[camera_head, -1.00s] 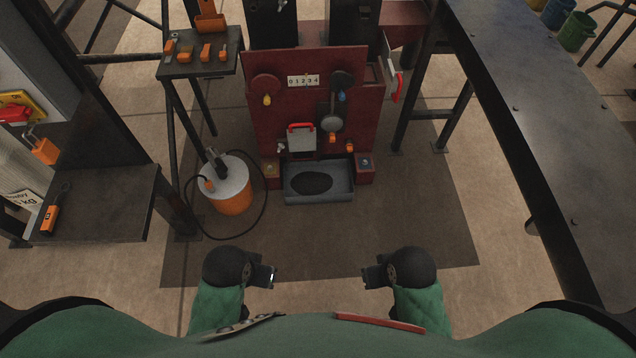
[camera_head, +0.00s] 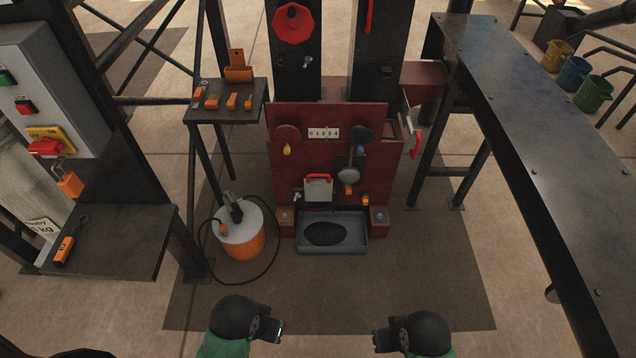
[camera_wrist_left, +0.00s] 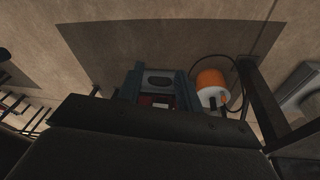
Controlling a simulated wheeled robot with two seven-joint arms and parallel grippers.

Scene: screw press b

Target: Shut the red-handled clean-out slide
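A pale grey plate with a red handle along its top (camera_head: 318,187) sits on the lower front of the dark red press (camera_head: 322,155), above a grey tray. I take it for the clean-out slide. Another pale plate with a red handle (camera_head: 415,145) stands out from the press's right side. My left gripper (camera_head: 276,331) is near the bottom of the head view, well short of the press and touching nothing. In the left wrist view its fingers (camera_wrist_left: 158,88) are apart and empty. My right gripper (camera_head: 381,341) is level with it, also clear; its finger gap does not show clearly.
The grey tray (camera_head: 354,243) lies at the press's foot. An orange and white drum (camera_head: 243,238) with a hose stands left of it. A dark side table (camera_head: 110,245) is at left, a small tool shelf (camera_head: 225,114) behind. A long dark bench (camera_head: 535,165) runs along the right.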

